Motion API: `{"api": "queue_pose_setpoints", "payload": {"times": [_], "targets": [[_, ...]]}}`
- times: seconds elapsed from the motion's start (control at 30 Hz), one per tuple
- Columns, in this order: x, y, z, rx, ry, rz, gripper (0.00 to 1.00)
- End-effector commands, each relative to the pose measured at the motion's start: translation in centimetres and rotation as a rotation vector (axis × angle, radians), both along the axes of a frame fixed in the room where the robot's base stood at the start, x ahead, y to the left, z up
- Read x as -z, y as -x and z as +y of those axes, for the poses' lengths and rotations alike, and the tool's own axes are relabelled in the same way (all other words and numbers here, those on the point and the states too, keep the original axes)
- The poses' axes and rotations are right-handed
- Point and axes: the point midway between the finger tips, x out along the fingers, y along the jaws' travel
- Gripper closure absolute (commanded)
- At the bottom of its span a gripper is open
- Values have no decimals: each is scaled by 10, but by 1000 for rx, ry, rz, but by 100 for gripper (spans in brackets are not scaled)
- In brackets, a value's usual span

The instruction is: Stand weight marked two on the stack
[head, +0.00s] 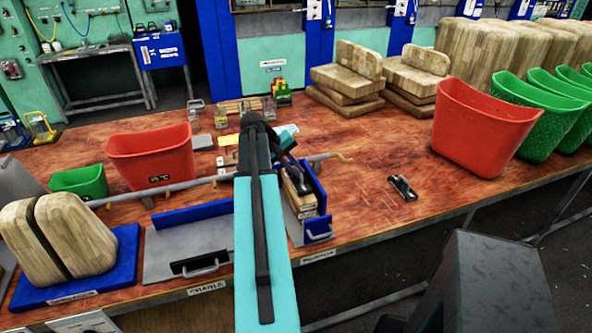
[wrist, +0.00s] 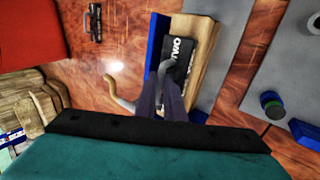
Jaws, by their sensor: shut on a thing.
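My gripper (wrist: 162,88) is shut on the grey handle of a black weight marked TWO (wrist: 180,48) in the wrist view. The lettering appears upside down there. The weight overlaps a pale wooden stack (wrist: 207,58); I cannot tell whether it rests on it or hangs just above. In the head view the wooden stack (head: 296,196) sits in a blue and grey press (head: 318,228), right of my arm. My arm hides much of the gripper and weight there. Another black weight with a handle (head: 402,187) lies on the table to the right and also shows in the wrist view (wrist: 94,22).
A crank bar with a curved brass end (head: 343,158) crosses behind the press. A red bin (head: 150,157) stands left and another (head: 482,128) right. Wooden blocks (head: 62,236) stand on a blue base at front left. The table right of the press is mostly clear.

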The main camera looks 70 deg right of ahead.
Motion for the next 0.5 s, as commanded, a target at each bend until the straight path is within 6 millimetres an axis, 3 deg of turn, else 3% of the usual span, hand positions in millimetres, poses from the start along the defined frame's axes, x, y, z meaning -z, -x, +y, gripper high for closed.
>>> {"api": "queue_pose_setpoints", "payload": {"times": [0.5], "targets": [[2,1,-1,1,4,2,100]]}}
